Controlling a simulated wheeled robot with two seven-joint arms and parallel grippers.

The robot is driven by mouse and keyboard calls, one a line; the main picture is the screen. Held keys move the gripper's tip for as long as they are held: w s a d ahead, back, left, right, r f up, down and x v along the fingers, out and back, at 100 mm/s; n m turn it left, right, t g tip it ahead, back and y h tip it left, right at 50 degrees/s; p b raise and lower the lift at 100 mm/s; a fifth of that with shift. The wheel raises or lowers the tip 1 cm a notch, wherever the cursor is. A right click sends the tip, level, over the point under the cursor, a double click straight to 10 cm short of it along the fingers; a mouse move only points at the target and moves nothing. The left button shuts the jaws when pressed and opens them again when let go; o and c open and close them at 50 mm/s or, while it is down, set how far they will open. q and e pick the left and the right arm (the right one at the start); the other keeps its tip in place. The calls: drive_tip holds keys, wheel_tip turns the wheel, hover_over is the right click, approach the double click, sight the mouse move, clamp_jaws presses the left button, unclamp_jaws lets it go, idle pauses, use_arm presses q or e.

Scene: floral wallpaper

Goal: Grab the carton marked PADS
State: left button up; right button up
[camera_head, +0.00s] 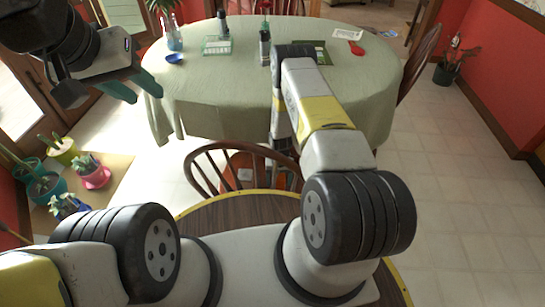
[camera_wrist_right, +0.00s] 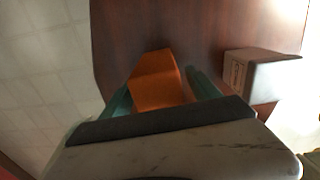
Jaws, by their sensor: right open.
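In the right wrist view an orange box (camera_wrist_right: 158,82) lies on a dark brown wooden surface. My right gripper (camera_wrist_right: 162,92) is open, with one teal finger on each side of the box; I cannot tell whether they touch it. No marking shows on the orange box's visible faces. A second, brownish carton (camera_wrist_right: 238,75) with a pale top stands to the right, apart from the fingers; its side print is too small to read. In the head view my right gripper is hidden by my arm. My left gripper (camera_head: 133,87) is open and empty at upper left.
A table with a green cloth (camera_head: 225,100) holds bottles, a blue dish (camera_head: 173,58) and a red item (camera_head: 356,48). A wooden chair (camera_head: 205,150) stands in front of it. Potted plants (camera_head: 92,172) are at left.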

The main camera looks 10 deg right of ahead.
clamp_jaws()
